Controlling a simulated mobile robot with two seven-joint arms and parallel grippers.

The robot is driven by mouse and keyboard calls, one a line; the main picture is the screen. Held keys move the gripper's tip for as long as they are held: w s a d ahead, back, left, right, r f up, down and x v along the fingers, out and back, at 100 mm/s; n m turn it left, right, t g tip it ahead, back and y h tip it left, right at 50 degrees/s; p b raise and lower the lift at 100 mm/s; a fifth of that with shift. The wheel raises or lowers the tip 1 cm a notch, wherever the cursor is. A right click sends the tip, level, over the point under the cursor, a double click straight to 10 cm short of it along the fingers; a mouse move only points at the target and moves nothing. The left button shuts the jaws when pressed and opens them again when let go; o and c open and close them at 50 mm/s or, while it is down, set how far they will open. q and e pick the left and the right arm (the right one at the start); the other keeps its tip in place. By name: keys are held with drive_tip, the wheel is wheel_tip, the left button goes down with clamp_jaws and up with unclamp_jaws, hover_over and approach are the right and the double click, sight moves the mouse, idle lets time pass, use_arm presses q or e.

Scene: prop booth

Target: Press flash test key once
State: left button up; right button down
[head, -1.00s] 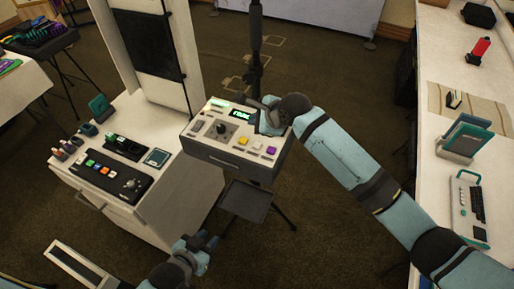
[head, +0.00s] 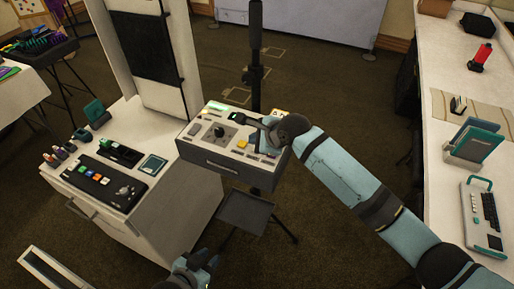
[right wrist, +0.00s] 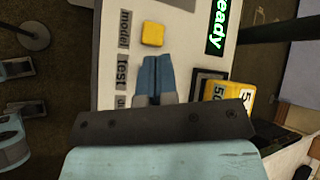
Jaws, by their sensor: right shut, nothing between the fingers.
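The control box (head: 207,157) with its keys stands on a stand in the middle of the head view. A yellow key (right wrist: 152,34) shows beside the "model" label in the right wrist view. My right gripper (right wrist: 157,62) is shut and empty, with its fingertips over the panel beside the "test" label (right wrist: 122,69). The fingers hide the key there; I cannot tell whether they touch it. The display (right wrist: 217,25) reads "ready" in green. My left gripper (head: 203,264) is low in the head view, away from the box; its opening is unclear.
A yellow block (right wrist: 241,98) marked "50" is right of my fingers in the wrist view. A white cabinet (head: 160,215) with a black button panel (head: 105,181) stands left of the box. A long white counter (head: 445,140) runs along the right.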

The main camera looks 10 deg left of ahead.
idle(0.8)
idle(0.7)
drive_tip(key=shift+f+p, duration=0.25)
drive_tip(key=shift+p, duration=0.2)
drive_tip(key=shift+f, duration=0.15)
drive_tip(key=shift+f, duration=0.45)
idle(0.4)
idle(0.4)
drive_tip(key=shift+r+p, duration=0.85)
drive_tip(key=shift+p, duration=0.5)
